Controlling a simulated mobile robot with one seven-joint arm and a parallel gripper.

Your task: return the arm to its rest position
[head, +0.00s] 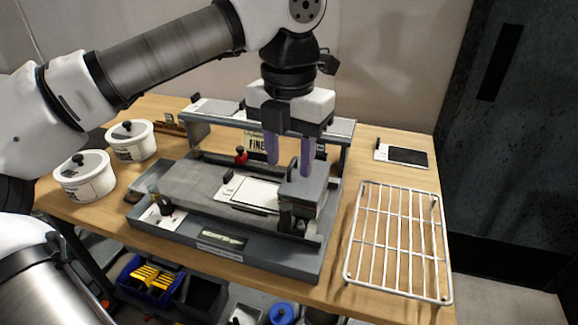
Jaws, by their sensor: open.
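My gripper (290,150) points down with its two purple fingers apart. It hangs over the right part of a grey metal machine (160,236) on the wooden table. A dark grey block with a handle (303,188) stands below and partly behind the fingertips. I see nothing between the fingers, but I cannot tell whether the right fingertip touches the block or its handle. My arm reaches in from the left, across the top of the view.
A white wire rack (397,240) lies at the table's right. Two lidded white pots (84,178) (131,141) stand at the left. A small dark plate (407,156) lies at the back right. A crossbar (222,124) spans the machine. A blue bin (150,278) is below the table.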

